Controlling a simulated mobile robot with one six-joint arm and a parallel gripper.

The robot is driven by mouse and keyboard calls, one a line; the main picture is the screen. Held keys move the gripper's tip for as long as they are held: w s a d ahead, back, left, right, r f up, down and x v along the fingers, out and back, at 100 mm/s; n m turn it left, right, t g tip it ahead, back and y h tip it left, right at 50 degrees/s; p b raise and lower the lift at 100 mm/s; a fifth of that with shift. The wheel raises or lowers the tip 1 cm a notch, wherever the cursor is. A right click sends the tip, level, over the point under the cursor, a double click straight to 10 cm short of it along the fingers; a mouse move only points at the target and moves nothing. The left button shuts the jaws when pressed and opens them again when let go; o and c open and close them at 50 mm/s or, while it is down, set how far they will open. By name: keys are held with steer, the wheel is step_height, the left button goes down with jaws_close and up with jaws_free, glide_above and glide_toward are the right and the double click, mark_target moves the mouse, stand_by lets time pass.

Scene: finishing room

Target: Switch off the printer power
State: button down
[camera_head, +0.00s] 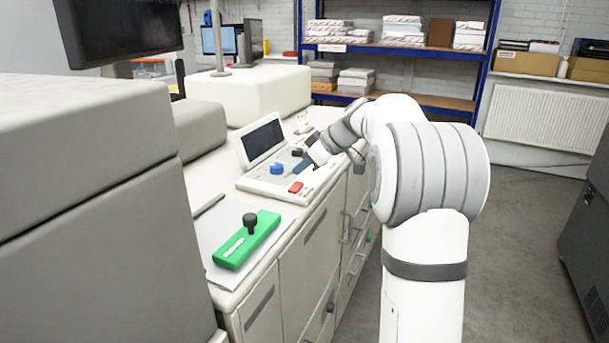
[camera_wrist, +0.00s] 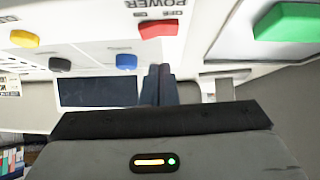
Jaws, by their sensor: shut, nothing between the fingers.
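The printer's control panel (camera_head: 262,188) stands on the long cabinet top in the head view. It carries a red power switch (camera_head: 295,187), a blue knob (camera_head: 277,168) and a black knob (camera_head: 297,152). In the wrist view the red switch (camera_wrist: 158,28) sits beside the upside-down word POWER, with small lettering that looks like OFF. My gripper (camera_head: 301,168) is over the panel, near the red switch and the knobs. In the wrist view its fingers (camera_wrist: 160,72) are together and empty, pointing towards the red switch. I see a gap in the picture between them; contact cannot be told.
A dark screen (camera_head: 264,138) rises behind the controls. The wrist view also shows a yellow control (camera_wrist: 24,39) and a green part (camera_wrist: 290,20). A green block (camera_head: 247,240) with an upright black knob lies nearer on the cabinet.

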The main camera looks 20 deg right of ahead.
steer(key=b+v, duration=0.1)
steer(key=v, duration=0.9)
steer(key=shift+r+b, duration=0.25)
steer(key=shift+b, duration=0.05)
steer(key=s+a+f+m+g+h, duration=0.1)
steer(key=s+a+f+m+h, duration=0.1)
steer(key=s+f, duration=0.4)
steer(key=s+a+f+m+g+h, duration=0.1)
steer(key=s+a+f+m, duration=0.3)
steer(key=s, duration=1.1)
steer(key=s+a+f+m+g+h, duration=0.1)
steer(key=s+a+f+m+h, duration=0.2)
steer(key=s+f, duration=0.7)
steer(key=shift+s+a+f+m+g+h, duration=0.2)
steer(key=shift+s+a+m+g+h, duration=0.15)
steer(key=shift+s+m, duration=0.35)
steer(key=c, duration=2.1)
jaws_free()
steer(key=shift+s, duration=0.1)
steer(key=shift+c, duration=0.2)
